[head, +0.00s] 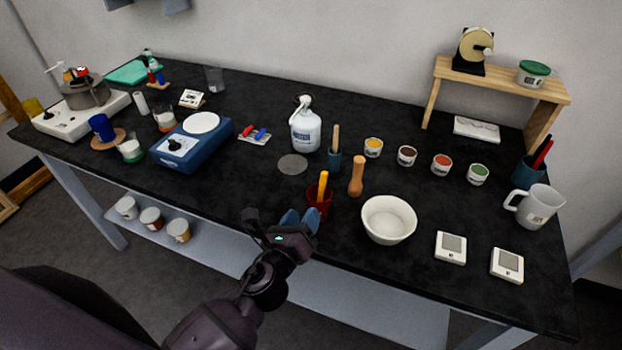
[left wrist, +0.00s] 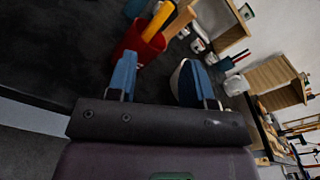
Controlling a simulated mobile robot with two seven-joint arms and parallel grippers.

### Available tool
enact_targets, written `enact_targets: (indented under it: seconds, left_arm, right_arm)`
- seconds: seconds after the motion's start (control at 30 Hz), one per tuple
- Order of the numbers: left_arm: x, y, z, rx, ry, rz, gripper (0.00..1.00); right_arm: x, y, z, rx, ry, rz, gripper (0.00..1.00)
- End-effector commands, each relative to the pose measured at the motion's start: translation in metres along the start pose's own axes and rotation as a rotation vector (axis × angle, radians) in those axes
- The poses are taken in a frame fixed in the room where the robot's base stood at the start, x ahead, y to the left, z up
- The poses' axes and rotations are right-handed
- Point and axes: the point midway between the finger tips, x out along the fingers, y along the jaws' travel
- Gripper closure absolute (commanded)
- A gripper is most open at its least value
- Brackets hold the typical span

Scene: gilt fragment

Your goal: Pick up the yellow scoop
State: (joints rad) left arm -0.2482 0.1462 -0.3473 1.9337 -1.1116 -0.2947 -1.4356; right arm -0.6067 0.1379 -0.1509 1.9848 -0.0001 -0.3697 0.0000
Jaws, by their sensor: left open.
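The yellow scoop (head: 323,184) stands upright in a dark red cup (head: 318,204) near the table's front edge. Only its yellow handle shows; its lower part is hidden in the cup. In the left wrist view the yellow handle (left wrist: 158,20) sticks out of the red cup (left wrist: 138,45), just beyond my fingertips. My left gripper (head: 300,218) is open and empty, its two blue fingers apart, at the table's front edge, in front and slightly left of the cup. The fingers also show in the left wrist view (left wrist: 157,72). My right gripper is not in view.
A wooden pestle (head: 356,178) and a white bowl (head: 388,219) stand right of the cup. A teal cup with a wooden handle (head: 334,158) stands behind it. A dark round disc (head: 292,164) and a white bottle (head: 305,128) are behind left.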

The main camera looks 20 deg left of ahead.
Motion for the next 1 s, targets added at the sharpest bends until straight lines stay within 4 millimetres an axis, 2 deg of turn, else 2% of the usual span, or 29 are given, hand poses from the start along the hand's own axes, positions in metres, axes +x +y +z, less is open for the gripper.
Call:
enact_targets:
  seconds: [0.1, 0.2, 0.3, 0.47, 0.73, 1.0]
  left_arm:
    - [0.0, -0.001, 0.001, 0.263, -0.017, -0.008, 0.53]
    - [-0.001, -0.002, 0.002, 0.415, -0.025, -0.012, 0.53]
    - [-0.001, -0.003, 0.002, 0.497, -0.027, -0.013, 0.53]
    - [0.006, -0.003, 0.003, 0.541, -0.028, -0.013, 0.53]
    - [0.043, -0.004, 0.004, 0.54, -0.028, -0.013, 0.53]
    - [0.06, -0.005, 0.004, 0.537, -0.027, -0.013, 0.53]
  right_arm:
    - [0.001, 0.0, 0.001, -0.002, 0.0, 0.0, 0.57]
    - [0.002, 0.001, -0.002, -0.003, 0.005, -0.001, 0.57]
    - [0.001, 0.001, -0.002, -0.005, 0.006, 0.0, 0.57]
    - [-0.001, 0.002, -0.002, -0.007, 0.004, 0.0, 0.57]
    - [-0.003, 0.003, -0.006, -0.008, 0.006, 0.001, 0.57]
    - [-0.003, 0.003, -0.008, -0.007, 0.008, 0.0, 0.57]
